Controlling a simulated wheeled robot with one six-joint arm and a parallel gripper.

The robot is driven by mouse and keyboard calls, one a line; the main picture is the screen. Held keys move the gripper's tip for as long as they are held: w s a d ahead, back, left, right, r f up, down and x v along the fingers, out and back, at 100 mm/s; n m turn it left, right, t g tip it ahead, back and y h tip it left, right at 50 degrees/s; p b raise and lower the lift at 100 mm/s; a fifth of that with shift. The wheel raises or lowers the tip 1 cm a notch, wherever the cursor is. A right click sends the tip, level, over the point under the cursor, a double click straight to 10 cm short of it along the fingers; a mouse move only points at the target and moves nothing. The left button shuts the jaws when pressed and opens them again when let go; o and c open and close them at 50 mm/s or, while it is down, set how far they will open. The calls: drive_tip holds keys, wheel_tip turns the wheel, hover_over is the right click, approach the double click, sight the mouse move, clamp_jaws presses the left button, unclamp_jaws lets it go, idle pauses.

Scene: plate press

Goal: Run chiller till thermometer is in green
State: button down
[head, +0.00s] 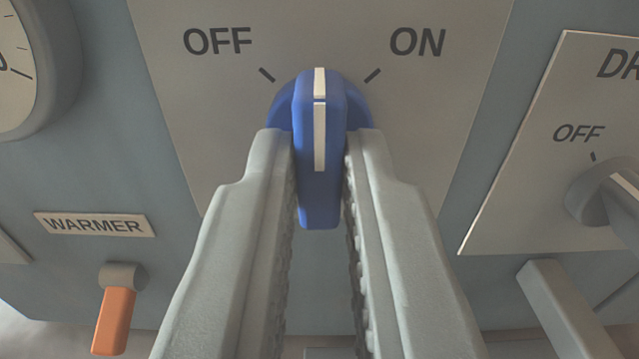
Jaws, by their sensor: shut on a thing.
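A blue rotary knob (319,205) with a white pointer line sits on a light plate (200,120) marked OFF at left and ON at right. Its pointer stands upright, midway between the OFF and ON tick marks. My gripper (319,150) is shut on the knob's grip, one finger on each side. The plate's title is out of view, so I cannot read whether this is the chiller. A round white dial (15,65) is cut off at the upper left; its needle and any green zone are not in view.
An orange lever (112,320) hangs under a WARMER label (95,224) at lower left. At right, a grey knob (605,195) sits on another plate (510,200) marked OFF, its title starting "DR". A grey bar (570,310) juts out below that plate.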

drive_tip(key=m, duration=0.4)
drive_tip(key=shift+m, duration=0.3)
drive_tip(key=m, duration=0.4)
drive_tip(key=shift+m, duration=0.3)
drive_tip(key=c, duration=1.5)
unclamp_jaws()
drive_tip(key=shift+o, duration=0.2)
drive_tip(key=shift+s, duration=0.1)
drive_tip(key=s, duration=1.7)
drive_tip(key=shift+s, duration=0.1)
